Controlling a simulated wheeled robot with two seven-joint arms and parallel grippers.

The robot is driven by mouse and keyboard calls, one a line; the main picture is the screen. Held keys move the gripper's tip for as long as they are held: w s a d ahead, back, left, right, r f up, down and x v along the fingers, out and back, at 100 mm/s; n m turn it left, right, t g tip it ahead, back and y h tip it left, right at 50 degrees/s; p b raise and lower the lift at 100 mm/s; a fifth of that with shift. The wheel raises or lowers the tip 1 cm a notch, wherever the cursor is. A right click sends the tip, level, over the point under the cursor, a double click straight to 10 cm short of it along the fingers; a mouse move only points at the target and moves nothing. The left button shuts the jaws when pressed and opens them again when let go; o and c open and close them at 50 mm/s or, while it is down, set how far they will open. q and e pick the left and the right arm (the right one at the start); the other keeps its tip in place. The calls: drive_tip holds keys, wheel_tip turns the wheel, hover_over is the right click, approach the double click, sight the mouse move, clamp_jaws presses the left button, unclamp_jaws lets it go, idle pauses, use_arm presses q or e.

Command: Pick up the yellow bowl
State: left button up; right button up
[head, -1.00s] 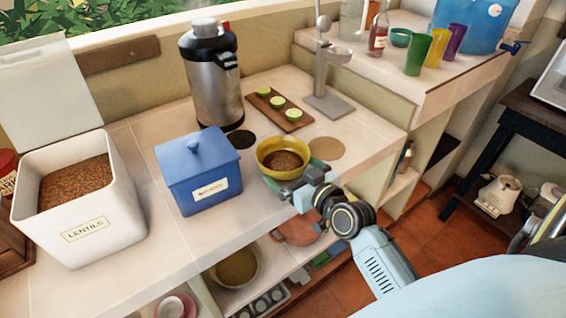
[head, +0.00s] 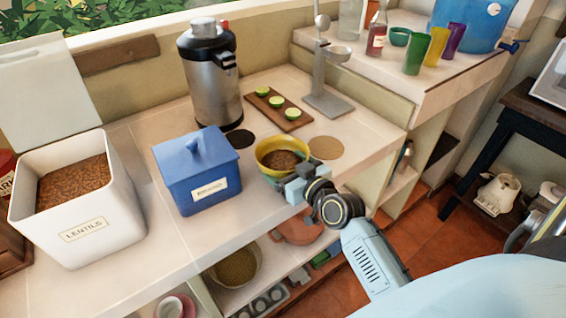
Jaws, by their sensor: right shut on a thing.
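The yellow bowl (head: 267,151) is near the front edge of the counter, with brown contents inside. My right gripper (head: 296,177) is shut on the bowl's near right side, and its jaws hide part of the rim. A teal-green patch shows just below the rim at the front, and I cannot tell what it belongs to. I cannot tell whether the bowl is clear of the counter. My left gripper is not in view.
A blue lidded box (head: 197,170) stands left of the bowl, and a round tan mat (head: 326,148) lies to its right. Behind are a steel flask (head: 211,85), a board with lime halves (head: 295,124) and a grey stand (head: 326,104). A lentil bin (head: 125,225) is far left.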

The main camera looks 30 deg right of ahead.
wheel_tip(320, 180, up, 10)
drive_tip(key=p, duration=0.2)
drive_tip(key=shift+p, duration=0.4)
drive_tip(key=shift+r, duration=0.1)
